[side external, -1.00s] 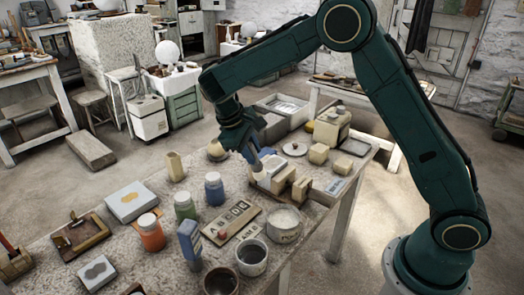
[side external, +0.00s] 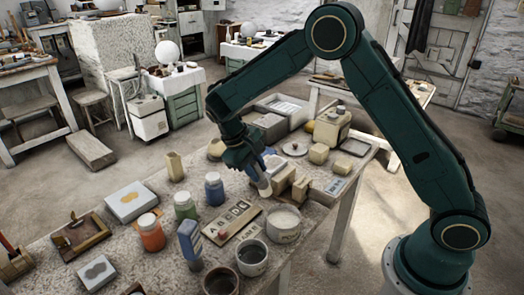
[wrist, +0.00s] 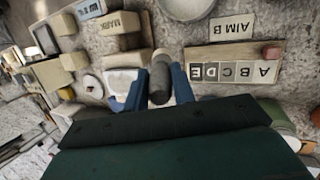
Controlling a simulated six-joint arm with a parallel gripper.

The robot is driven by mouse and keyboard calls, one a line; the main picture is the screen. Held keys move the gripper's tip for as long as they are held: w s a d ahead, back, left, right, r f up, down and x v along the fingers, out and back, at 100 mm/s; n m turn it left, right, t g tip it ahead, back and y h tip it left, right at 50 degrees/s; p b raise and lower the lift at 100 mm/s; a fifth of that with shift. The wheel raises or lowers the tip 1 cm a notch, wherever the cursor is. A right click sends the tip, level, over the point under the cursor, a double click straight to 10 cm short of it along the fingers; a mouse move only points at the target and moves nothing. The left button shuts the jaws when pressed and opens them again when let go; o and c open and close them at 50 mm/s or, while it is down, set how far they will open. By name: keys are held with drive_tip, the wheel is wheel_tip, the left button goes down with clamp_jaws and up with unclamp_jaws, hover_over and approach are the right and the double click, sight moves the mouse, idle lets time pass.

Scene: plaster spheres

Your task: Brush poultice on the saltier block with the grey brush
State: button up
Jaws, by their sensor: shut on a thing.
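My gripper (side external: 257,168) is shut on the grey brush, whose dark grey handle (wrist: 160,82) shows between the blue fingers in the wrist view. The pale brush end (side external: 265,187) points down beside the blocks in the side view. One beige block (side external: 283,179) stands just right of the brush, and another block (side external: 301,188) stands beyond it. In the wrist view, a block with a white face (wrist: 124,60) lies left of the handle. I cannot tell whether the bristles touch anything, or which block is saltier. A pot with pale contents (side external: 284,222) stands in front of the blocks.
A lettered board (side external: 232,222) lies left of the pot. Blue (side external: 214,188), green (side external: 185,206) and orange (side external: 151,232) jars stand further left. Mugs (side external: 252,257) are at the near edge.

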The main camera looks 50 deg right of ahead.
wheel_tip(320, 180, up, 11)
drive_tip(key=shift+d+r, duration=0.1)
drive_tip(key=shift+r, duration=0.05)
drive_tip(key=s+d, duration=0.3)
drive_tip(key=d, duration=0.7)
drive_tip(key=s+d+g, duration=0.1)
drive_tip(key=s+d, duration=0.3)
drive_tip(key=d, duration=0.6)
drive_tip(key=s+d, duration=0.3)
drive_tip(key=d, duration=0.7)
drive_tip(key=f, duration=0.5)
drive_tip(key=shift+d+f, duration=0.1)
drive_tip(key=shift+d, duration=0.15)
drive_tip(key=shift+f, duration=0.2)
drive_tip(key=shift+f, duration=2.3)
drive_tip(key=shift+f, duration=0.1)
